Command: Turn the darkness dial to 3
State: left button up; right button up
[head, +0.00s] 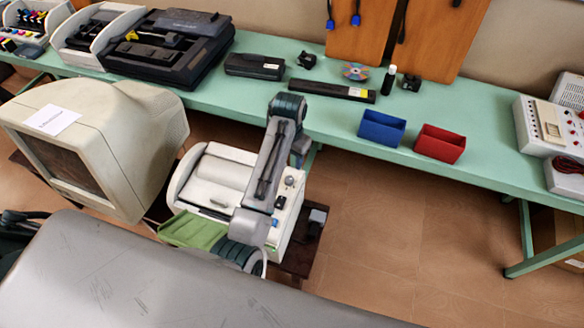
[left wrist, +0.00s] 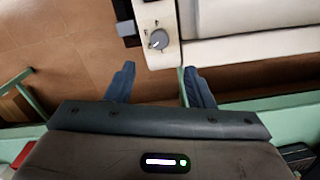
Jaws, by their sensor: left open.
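The darkness dial is a round grey knob (left wrist: 158,39) on the pale control panel of a white office machine (head: 215,180). In the head view the knob (head: 290,181) sits on the machine's right side, just right of my arm. In the left wrist view it lies ahead of my two fingers, apart from them, with a light pointer mark at its lower left. The scale figures are too small to read. My left gripper (left wrist: 160,86) is open and empty; in the head view it is mostly hidden by my arm. My right gripper is not in view.
A beige monitor (head: 135,130) stands left of the machine. Behind is a long green bench (head: 330,117) with a blue bin (head: 382,128), a red bin (head: 440,143) and other devices. Brown floor is clear at right.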

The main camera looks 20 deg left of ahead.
pick_arm(q)
jog(key=p, duration=0.2)
send_over(289, 179)
jog(key=f, duration=0.5)
jog(key=shift+s+f, duration=0.25)
jog(key=shift+f, duration=0.05)
jog(key=f, duration=0.4)
jog(key=shift+w, duration=0.25)
jog(key=shift+c, duration=0.8)
jog(key=c, duration=0.8)
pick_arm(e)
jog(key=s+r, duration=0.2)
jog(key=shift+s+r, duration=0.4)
